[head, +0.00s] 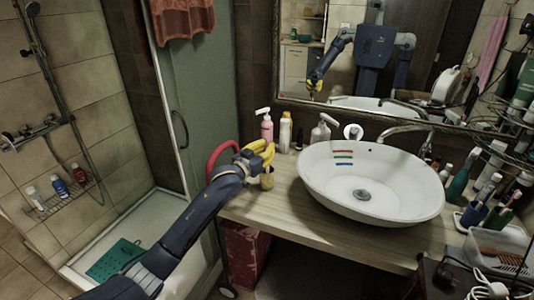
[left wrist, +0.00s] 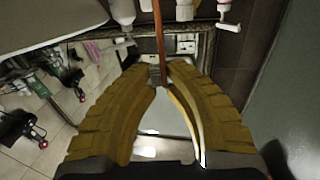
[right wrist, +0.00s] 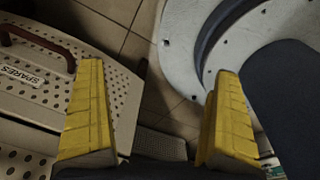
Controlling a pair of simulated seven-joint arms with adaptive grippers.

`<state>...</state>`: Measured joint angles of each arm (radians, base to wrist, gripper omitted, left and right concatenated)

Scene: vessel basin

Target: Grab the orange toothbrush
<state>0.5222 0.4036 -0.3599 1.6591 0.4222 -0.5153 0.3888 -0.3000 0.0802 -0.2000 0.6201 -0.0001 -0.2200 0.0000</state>
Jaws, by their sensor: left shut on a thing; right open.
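My left gripper (head: 262,158) has yellow fingers and is over the left end of the wooden counter, just above a small tan cup (head: 267,179). In the left wrist view its fingertips (left wrist: 160,78) are closed on a thin orange-brown stick, which appears to be the orange toothbrush (left wrist: 159,38). The toothbrush cannot be made out in the head view. My right gripper (right wrist: 155,110) is open and empty in the right wrist view and is outside the head view.
A white vessel basin (head: 420,200) stands on the counter (head: 310,228), with thin red, green and blue bars (head: 343,157) inside. A pink pump bottle (head: 266,128) and white bottles (head: 286,132) stand behind the gripper. Right of the basin are bottles and a brush cup (head: 472,214).

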